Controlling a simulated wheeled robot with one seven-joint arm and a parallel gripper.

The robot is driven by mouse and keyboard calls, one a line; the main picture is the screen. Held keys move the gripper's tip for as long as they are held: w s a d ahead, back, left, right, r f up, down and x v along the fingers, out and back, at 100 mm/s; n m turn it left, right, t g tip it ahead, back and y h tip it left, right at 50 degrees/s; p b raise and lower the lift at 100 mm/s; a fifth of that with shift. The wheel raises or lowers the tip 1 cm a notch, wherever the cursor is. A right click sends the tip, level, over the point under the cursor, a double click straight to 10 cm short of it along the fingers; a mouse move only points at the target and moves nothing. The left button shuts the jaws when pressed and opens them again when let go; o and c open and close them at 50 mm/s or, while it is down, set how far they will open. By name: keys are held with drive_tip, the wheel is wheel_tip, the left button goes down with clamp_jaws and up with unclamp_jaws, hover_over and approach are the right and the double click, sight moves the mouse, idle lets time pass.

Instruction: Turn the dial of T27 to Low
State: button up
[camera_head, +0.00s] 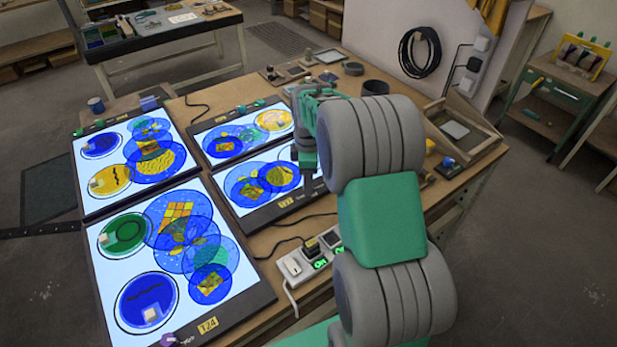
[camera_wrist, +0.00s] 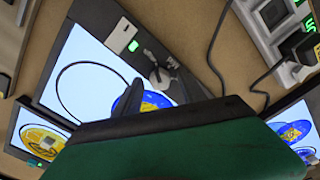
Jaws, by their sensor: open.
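The light panel T27 (camera_head: 262,212) lies on the wooden table, with its yellow label (camera_head: 285,202) on the dark front edge. My gripper (camera_head: 308,178) points down at the right end of this panel and hides part of it. No dial of T27 shows in the head view. The wrist view shows a small greyish dial (camera_wrist: 160,76) on the dark edge of a lit panel (camera_wrist: 85,75), with a green mark beside it; I cannot read that panel's label. My gripper (camera_wrist: 158,98) is open, with the dial ahead of its fingers; contact cannot be told.
A power strip (camera_head: 312,257) with plugs and green displays stands close in front of T27, its cables running over the table. Panel T24 (camera_head: 150,255) lies at the front left, with two other panels behind. A wooden frame (camera_head: 455,132) is at right.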

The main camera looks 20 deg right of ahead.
drive_tip(key=shift+c, duration=0.5)
clamp_jaws()
